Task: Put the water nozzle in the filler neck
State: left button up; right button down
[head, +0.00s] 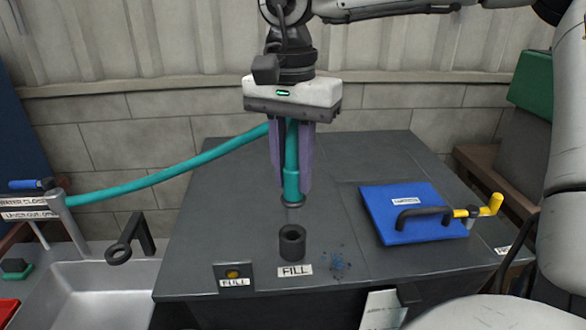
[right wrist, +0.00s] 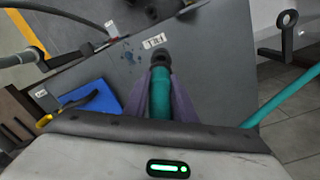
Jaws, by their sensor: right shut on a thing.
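The water nozzle (head: 291,180) is a teal tube with a dark tip, on a teal hose running off to the left. My right gripper (head: 290,186) is shut on it, with purple fingers on both sides, and holds it pointing down. The filler neck (head: 292,243) is a short black open cylinder behind the FILL label on the grey top. In the head view the nozzle tip appears above and behind the neck, apart from it. In the right wrist view the nozzle (right wrist: 172,100) points at the neck (right wrist: 160,57) and partly covers it. My left gripper is not in view.
A blue hatch lid (head: 413,213) with a black handle and yellow lever lies right of the neck. A FULL indicator (head: 233,275) sits at the front left. A metal sink (head: 100,291) and black holder ring (head: 120,254) are left. The hose (head: 165,174) spans to a post.

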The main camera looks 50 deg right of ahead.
aim_at(293, 206)
jog(key=shift+a, duration=0.1)
dwell(0.5)
dwell(0.3)
jog(key=shift+f, duration=0.15)
jog(key=shift+f, duration=0.25)
jog(key=shift+f+b, duration=2.45)
jog(key=shift+f, duration=0.55)
jog(key=c, duration=1.4)
grip_release()
